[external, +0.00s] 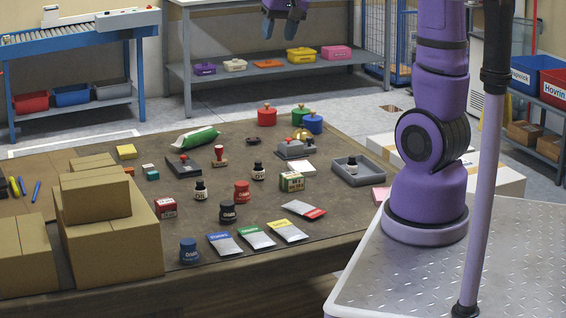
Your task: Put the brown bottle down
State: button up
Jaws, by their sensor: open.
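Several small dark bottles with black caps and pale labels are in the external view; I cannot tell which one is the brown bottle. One bottle (352,166) stands upright in the grey tray (373,177) at the table's right side. A second bottle (259,172) stands near the table's middle, and a third bottle (200,191) stands further left. My gripper (285,28) is at the top edge of the picture, high above and apart from these bottles. Its jaws are open, with nothing seen between them; its upper part is cut off.
The table (140,190) holds several jars, pouches, stamps and boxes. Stacked cardboard boxes (115,240) stand at its front left. A grey holder (294,151) with weights is left of the tray. A shelf bench (265,70) with coloured bins stands behind.

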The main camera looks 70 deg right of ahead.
jog(key=s+a+r+n+t, duration=0.2)
jog(key=s+a+n, duration=0.7)
jog(key=s+a, duration=1)
jog(key=shift+s+r+y, duration=0.25)
jog(key=shift+y, duration=0.15)
jog(key=o, duration=0.4)
